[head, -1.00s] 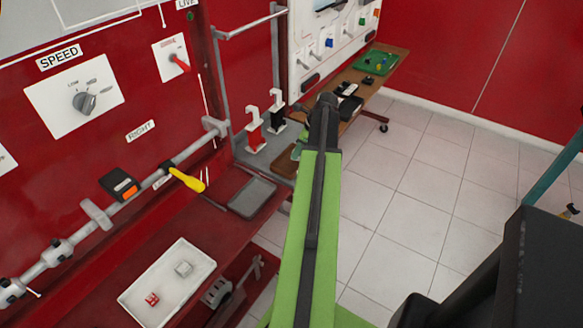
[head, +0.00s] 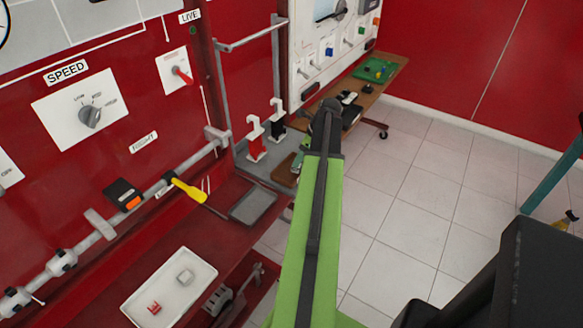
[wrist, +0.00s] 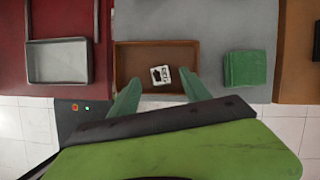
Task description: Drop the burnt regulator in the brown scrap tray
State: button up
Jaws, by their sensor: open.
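In the wrist view the brown scrap tray (wrist: 126,62) lies on a grey surface in the upper middle. A small black-and-white block, seemingly the burnt regulator (wrist: 160,76), shows inside the tray's outline, towards its near side. My gripper (wrist: 160,94) is open, its green fingers apart at the tray's near edge, one on each side of the block. Neither finger seems to touch it. In the head view the brown tray (head: 284,171) shows partly behind my arm, and the block cannot be made out there.
A grey metal tray (wrist: 59,82) stands left of the brown tray, and a green block (wrist: 246,69) right of it. A white tray (head: 196,265) with a red and a grey piece sits on the red bench. A yellow-handled screwdriver (head: 188,190) is near the rail.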

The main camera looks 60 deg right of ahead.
jog(key=p+v, duration=1.2)
jog(key=v, duration=0.3)
jog(key=shift+r+p, duration=0.15)
jog(key=shift+p, duration=0.25)
